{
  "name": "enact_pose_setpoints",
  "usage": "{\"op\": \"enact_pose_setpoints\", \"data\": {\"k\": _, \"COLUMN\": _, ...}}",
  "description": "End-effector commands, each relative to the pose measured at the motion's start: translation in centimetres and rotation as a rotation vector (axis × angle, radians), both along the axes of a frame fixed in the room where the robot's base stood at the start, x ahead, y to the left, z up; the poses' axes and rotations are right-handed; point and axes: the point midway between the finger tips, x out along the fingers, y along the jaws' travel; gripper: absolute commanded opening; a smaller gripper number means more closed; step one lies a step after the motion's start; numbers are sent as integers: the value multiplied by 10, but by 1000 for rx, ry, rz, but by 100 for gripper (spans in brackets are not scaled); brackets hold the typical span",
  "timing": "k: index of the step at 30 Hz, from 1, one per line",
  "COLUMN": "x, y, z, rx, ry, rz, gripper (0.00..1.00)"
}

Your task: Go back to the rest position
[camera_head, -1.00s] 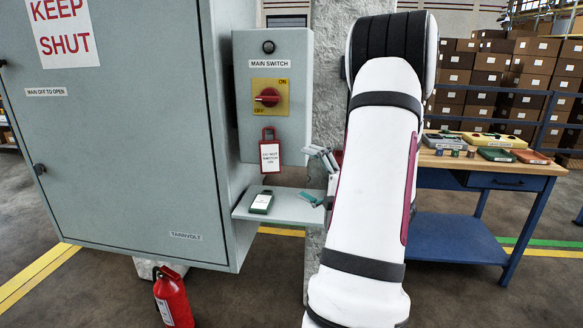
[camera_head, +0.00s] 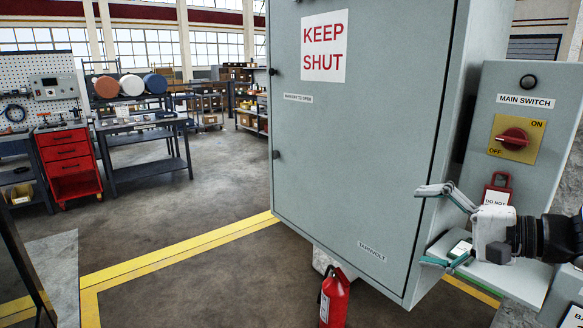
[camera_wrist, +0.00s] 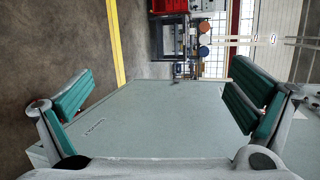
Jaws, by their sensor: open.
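My gripper (camera_head: 432,226) is open and empty at the right of the head view, in front of the grey cabinet's (camera_head: 365,150) right edge. Its fingers point left in that view. The main switch (camera_head: 512,137), a red knob on a yellow plate, is above and right of my gripper. A red padlock (camera_head: 497,189) with a white tag hangs below the switch, its lower part partly hidden by my gripper.
A small shelf (camera_head: 500,278) under the switch box holds a green and white device (camera_head: 460,249), close behind my lower finger. A red extinguisher (camera_head: 335,298) stands below the cabinet. A red drawer cart (camera_head: 68,160) and benches stand far left. The middle floor is clear.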

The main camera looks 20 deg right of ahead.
Motion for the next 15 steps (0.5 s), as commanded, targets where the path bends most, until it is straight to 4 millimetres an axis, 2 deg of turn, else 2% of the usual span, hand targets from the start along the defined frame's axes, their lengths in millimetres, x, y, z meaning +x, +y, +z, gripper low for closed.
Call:
{"op": "enact_pose_setpoints", "data": {"k": 1, "x": -5, "y": 39, "z": 7, "rx": -47, "ry": 51, "rz": 108, "gripper": 100}}
{"op": "enact_pose_setpoints", "data": {"k": 3, "x": -18, "y": 81, "z": 6, "rx": -114, "ry": 134, "rz": 233, "gripper": 100}}
{"op": "enact_pose_setpoints", "data": {"k": 6, "x": -45, "y": 129, "z": 3, "rx": -242, "ry": 240, "rz": 386, "gripper": 100}}
{"op": "enact_pose_setpoints", "data": {"k": 10, "x": -86, "y": 169, "z": -3, "rx": -451, "ry": 348, "rz": 543, "gripper": 100}}
{"op": "enact_pose_setpoints", "data": {"k": 12, "x": -107, "y": 180, "z": -5, "rx": -581, "ry": 385, "rz": 605, "gripper": 100}}
{"op": "enact_pose_setpoints", "data": {"k": 15, "x": -132, "y": 186, "z": -7, "rx": -781, "ry": 410, "rz": 665, "gripper": 100}}
